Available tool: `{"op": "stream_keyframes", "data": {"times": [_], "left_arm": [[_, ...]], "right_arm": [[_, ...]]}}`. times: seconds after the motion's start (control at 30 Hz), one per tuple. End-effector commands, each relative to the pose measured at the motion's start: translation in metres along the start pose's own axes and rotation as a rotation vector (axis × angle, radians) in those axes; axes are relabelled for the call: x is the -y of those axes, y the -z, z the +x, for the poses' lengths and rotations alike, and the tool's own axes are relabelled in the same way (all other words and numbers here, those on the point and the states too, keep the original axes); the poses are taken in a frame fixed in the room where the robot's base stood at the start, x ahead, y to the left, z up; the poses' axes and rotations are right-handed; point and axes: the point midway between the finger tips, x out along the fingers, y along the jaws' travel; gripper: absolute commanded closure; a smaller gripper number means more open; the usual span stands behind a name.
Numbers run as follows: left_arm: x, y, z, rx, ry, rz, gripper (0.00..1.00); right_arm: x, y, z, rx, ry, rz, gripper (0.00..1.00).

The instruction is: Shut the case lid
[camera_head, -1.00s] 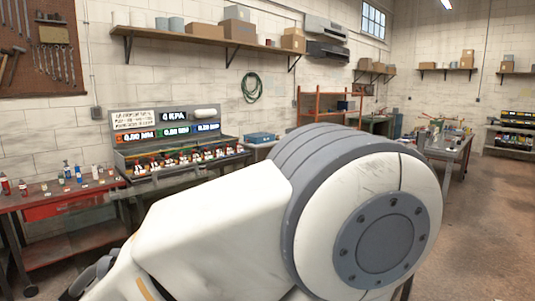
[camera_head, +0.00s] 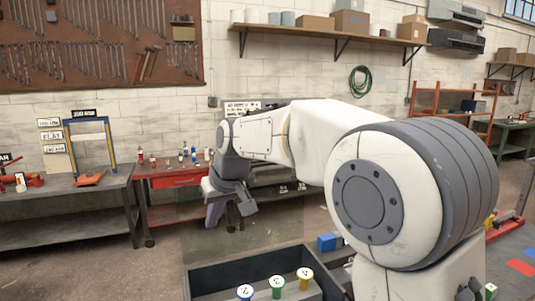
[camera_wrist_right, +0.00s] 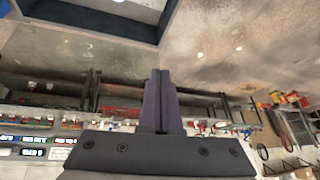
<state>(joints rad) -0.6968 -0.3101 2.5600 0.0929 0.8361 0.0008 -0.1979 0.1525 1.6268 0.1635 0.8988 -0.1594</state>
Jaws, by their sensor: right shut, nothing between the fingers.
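The case (camera_head: 222,275) is a dark, open-topped box at the bottom of the head view, cut off by the frame edge. A see-through panel, seemingly its lid (camera_head: 270,235), stands raised at its far side. Numbered pieces with blue (camera_head: 245,292), green (camera_head: 277,288) and yellow (camera_head: 306,280) bodies are inside. My right gripper (camera_head: 216,213) is beyond the case, overlapping the lid panel; I cannot tell whether it touches. In the right wrist view my right gripper (camera_wrist_right: 160,75) is shut and empty, and the case (camera_wrist_right: 95,23) is at the top left. My left gripper is not in view.
A blue block (camera_head: 328,242) is beside the case. A red-drawered bench (camera_head: 175,181) with bottles and a grey bench (camera_head: 60,190) with a blue-and-yellow frame (camera_head: 90,140) stand behind. Floor lies open between them. My right arm hides much of the right side.

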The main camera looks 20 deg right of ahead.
Motion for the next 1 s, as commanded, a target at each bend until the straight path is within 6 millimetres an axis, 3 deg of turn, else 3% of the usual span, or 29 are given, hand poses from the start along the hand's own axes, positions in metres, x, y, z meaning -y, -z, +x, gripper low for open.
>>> {"op": "stream_keyframes", "data": {"times": [0.03, 0.1, 0.2, 0.3, 0.4, 0.53, 0.67, 1.0], "left_arm": [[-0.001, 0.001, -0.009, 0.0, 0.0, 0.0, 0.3], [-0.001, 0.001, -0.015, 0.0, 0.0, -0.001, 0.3], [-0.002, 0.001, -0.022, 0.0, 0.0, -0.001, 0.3], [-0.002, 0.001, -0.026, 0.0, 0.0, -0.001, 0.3], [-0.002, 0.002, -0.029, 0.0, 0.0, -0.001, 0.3], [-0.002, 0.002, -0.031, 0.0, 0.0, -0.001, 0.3], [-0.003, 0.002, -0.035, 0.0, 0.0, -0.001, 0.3], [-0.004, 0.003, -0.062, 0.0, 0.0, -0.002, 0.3]], "right_arm": [[-0.035, 0.037, -0.013, -0.055, -0.029, 0.04, 1.0], [-0.078, 0.075, -0.028, -0.126, -0.067, 0.076, 1.0], [-0.138, 0.114, -0.05, -0.213, -0.122, 0.116, 1.0], [-0.187, 0.138, -0.072, -0.282, -0.172, 0.144, 1.0], [-0.222, 0.149, -0.088, -0.326, -0.209, 0.161, 1.0], [-0.243, 0.155, -0.098, -0.355, -0.234, 0.168, 1.0], [-0.249, 0.159, -0.091, -0.358, -0.237, 0.17, 1.0], [-0.264, 0.181, -0.035, -0.357, -0.236, 0.171, 1.0]]}}
